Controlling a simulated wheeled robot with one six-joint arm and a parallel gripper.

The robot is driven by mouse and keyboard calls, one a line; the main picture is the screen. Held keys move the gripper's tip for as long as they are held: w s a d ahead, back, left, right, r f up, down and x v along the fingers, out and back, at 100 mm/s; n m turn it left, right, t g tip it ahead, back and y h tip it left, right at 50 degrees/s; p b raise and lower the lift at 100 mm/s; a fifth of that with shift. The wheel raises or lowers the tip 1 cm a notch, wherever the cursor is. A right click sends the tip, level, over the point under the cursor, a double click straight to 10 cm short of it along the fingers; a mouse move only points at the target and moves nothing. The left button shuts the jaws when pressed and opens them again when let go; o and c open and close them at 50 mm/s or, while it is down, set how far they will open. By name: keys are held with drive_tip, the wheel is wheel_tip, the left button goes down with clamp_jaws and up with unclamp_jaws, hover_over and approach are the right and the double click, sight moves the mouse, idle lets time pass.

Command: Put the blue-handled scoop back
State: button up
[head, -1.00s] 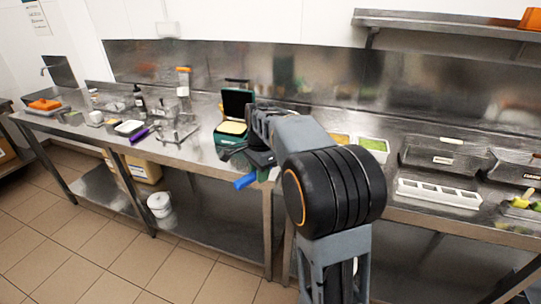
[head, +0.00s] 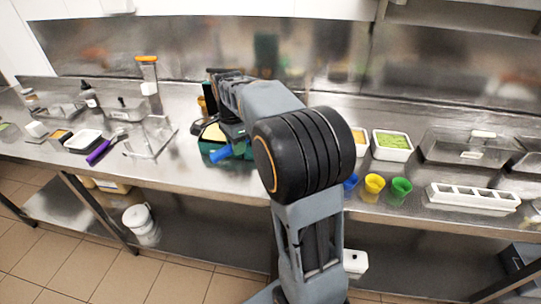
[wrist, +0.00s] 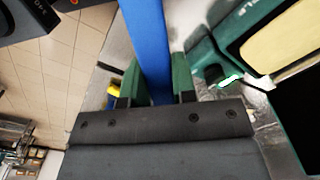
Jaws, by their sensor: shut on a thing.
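My gripper (wrist: 158,80) is shut on the blue handle of the scoop (wrist: 147,30), with a green-padded finger on either side. In the head view the blue handle (head: 224,154) sticks out below my gripper, over the green appliance (head: 214,140) on the bench. The scoop's bowl cannot be made out clearly. A clear stand (head: 152,138) is on the bench to the left, and a purple-handled tool (head: 98,152) lies beside it.
Blue (head: 351,182), yellow (head: 374,184) and green (head: 400,188) cups stand near the front edge. A white compartment tray (head: 472,198) and a white tub of green food (head: 392,143) are at right. A tall orange-topped item (head: 147,72) stands at the back left.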

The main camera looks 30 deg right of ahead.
drive_tip(key=d+f, duration=0.2)
drive_tip(key=d, duration=0.1)
drive_tip(key=d+f+p, duration=0.1)
drive_tip(key=d+f, duration=0.2)
drive_tip(key=d, duration=0.1)
drive_tip(key=d+f, duration=0.2)
drive_tip(key=d, duration=0.2)
drive_tip(key=shift+s+f+p, duration=0.1)
drive_tip(key=shift+f+p, duration=0.1)
drive_tip(key=shift+p, duration=0.1)
drive_tip(key=shift+d+f, duration=0.45)
drive_tip(key=shift+f, duration=0.15)
drive_tip(key=f, duration=0.3)
drive_tip(key=shift+d, duration=0.4)
drive_tip(key=shift+f, duration=0.4)
drive_tip(key=shift+f, duration=0.15)
drive_tip(key=o, duration=0.7)
drive_tip(key=shift+c, duration=0.2)
